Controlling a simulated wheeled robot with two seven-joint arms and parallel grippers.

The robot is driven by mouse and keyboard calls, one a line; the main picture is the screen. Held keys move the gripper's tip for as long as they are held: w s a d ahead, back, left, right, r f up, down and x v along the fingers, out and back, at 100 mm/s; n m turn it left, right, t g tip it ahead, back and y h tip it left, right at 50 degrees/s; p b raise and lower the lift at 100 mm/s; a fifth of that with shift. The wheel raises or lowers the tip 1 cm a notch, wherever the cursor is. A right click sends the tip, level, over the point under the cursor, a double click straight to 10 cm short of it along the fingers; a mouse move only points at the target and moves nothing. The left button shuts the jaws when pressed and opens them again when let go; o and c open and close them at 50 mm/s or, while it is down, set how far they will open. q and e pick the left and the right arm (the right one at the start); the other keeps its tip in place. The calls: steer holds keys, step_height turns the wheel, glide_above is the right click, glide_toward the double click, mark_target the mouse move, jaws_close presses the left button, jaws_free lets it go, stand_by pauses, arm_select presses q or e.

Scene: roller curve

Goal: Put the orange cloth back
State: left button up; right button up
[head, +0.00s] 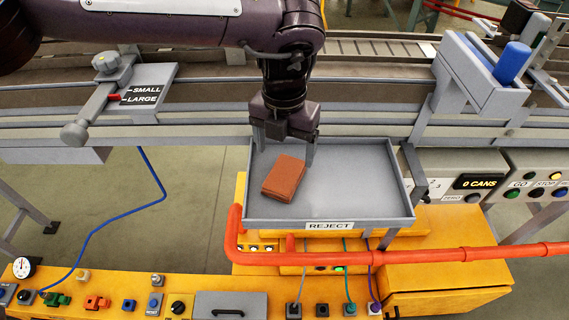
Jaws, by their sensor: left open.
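A folded orange-brown cloth (284,178) lies in the left part of the grey tray marked REJECT (358,207). My left gripper (283,150) is above the cloth's far edge, pointing down. Its fingers are apart, one on each side of the cloth's upper end. I cannot tell whether the fingers touch the cloth. My right gripper is not in view.
A conveyor with grey rails (370,121) runs behind the tray. An orange-red pipe (440,257) passes in front of it. A yellow control desk (190,287) with buttons stands nearest. A blue cylinder (513,62) sits in a holder at right. The tray's right half is empty.

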mark_target(285, 171)
arm_select(q)
step_height(285, 171, up, 6)
steer(key=shift+r, duration=0.2)
stand_by(0.5)
